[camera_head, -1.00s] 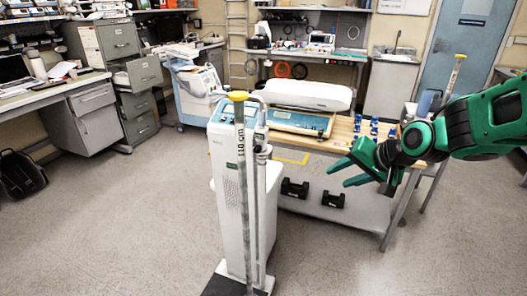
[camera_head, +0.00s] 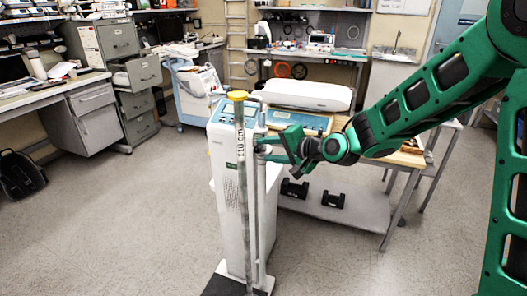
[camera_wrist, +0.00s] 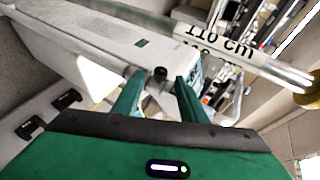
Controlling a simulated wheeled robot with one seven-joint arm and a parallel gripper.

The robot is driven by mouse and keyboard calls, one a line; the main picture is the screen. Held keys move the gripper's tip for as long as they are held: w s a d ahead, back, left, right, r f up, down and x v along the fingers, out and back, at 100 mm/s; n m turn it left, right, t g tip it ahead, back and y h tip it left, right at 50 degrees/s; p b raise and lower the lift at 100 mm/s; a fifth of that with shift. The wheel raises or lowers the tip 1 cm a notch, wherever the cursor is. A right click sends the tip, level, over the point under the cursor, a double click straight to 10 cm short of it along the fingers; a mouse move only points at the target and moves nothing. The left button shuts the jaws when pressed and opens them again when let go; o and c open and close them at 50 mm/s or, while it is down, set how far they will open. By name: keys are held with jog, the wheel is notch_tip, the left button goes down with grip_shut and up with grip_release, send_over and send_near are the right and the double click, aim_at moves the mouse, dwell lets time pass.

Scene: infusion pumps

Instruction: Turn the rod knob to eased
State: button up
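The measuring rod (camera_head: 241,180) stands upright, with a "110 cm" mark and a yellow cap (camera_head: 237,96). The rod (camera_wrist: 235,50) crosses the upper right of the wrist view. A small black rod knob (camera_wrist: 160,74) sits on a pale bar beyond my fingertips. In the wrist view my gripper (camera_wrist: 156,88) is open, with its two green fingers on either side of the knob's line. I cannot tell whether they touch it. In the head view my gripper (camera_head: 276,147) is just right of the rods, and the knob cannot be made out there.
A tall white column unit (camera_head: 222,170) stands behind the rod. A wooden-topped bench (camera_head: 405,160) with a lower shelf (camera_head: 320,210) stands behind my arm. Two black objects (camera_head: 312,196) lie on that shelf. The floor at front left is clear.

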aim_at(259, 149)
jog(key=shift+x, duration=1.3)
jog(key=shift+c, duration=0.4)
grip_shut()
jog(key=shift+a+r+n+g+h, duration=0.15)
jog(key=shift+r+n+g+h, duration=0.15)
jog(key=shift+g+h, duration=0.6)
jog(key=shift+w+a+r+n+g+h, duration=0.15)
jog(key=shift+n+g+h, duration=0.25)
jog(key=shift+h, duration=1)
